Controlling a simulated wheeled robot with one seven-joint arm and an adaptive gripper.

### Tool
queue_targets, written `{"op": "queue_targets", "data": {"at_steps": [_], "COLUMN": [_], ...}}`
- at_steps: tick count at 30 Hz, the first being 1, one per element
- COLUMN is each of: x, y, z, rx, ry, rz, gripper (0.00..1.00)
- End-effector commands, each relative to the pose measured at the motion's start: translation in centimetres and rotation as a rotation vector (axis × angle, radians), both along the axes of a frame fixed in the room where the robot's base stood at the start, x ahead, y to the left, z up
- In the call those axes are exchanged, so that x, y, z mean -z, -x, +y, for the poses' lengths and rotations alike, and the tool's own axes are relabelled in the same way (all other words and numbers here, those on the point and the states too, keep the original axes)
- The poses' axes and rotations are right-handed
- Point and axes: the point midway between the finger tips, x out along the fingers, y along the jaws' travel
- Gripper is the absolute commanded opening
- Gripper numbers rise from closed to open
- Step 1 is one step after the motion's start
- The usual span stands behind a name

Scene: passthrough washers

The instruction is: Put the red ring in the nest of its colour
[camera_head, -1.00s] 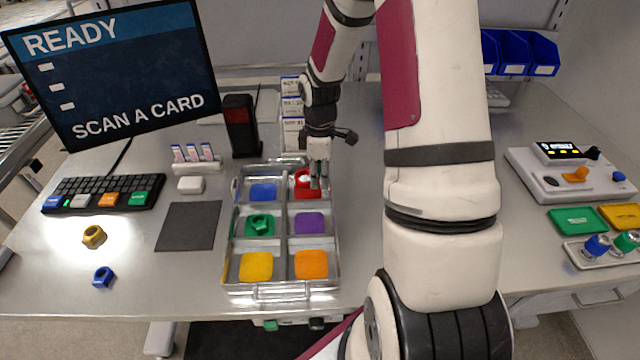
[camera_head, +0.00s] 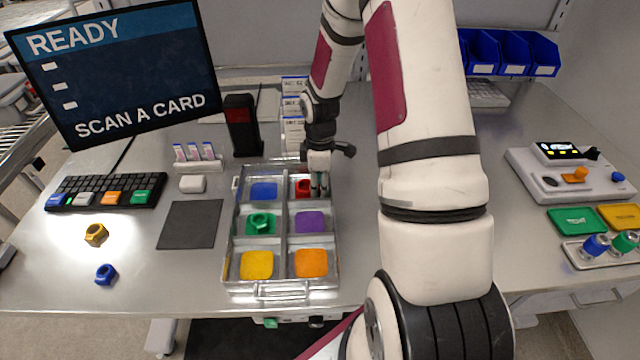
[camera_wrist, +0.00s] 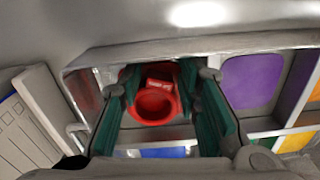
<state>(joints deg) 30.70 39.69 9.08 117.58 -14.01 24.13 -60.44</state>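The red ring (camera_wrist: 155,105) is between the two green fingers of my gripper (camera_wrist: 160,78) in the wrist view, with a finger against each side. In the head view, the red ring (camera_head: 303,187) shows low in the back right compartment of the metal tray (camera_head: 283,232), partly hidden by my gripper (camera_head: 319,190). The fingers are inside that compartment's outline. I cannot tell whether the ring touches the compartment floor.
The other compartments have blue (camera_head: 264,190), purple (camera_head: 310,222), yellow (camera_head: 257,265) and orange (camera_head: 311,263) pads. A green ring (camera_head: 261,222) sits in the middle left one. A gold ring (camera_head: 96,234) and blue ring (camera_head: 106,273) lie on the table. A scanner (camera_head: 241,125) stands behind the tray.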

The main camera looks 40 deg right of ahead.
Motion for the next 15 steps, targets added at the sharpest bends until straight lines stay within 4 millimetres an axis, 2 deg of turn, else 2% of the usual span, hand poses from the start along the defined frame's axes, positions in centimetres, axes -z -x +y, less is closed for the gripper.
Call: {"op": "queue_targets", "data": {"at_steps": [4,8,15], "x": [-0.3,-1.6,-6.3], "y": [0.0,-0.1,-0.2], "z": [0.0,-0.1,-0.1], "rx": [0.000,0.002,0.001], "ry": [0.001,0.002,0.003], "rz": [-0.001,-0.004,-0.005], "gripper": [0.31,0.31,0.31]}}
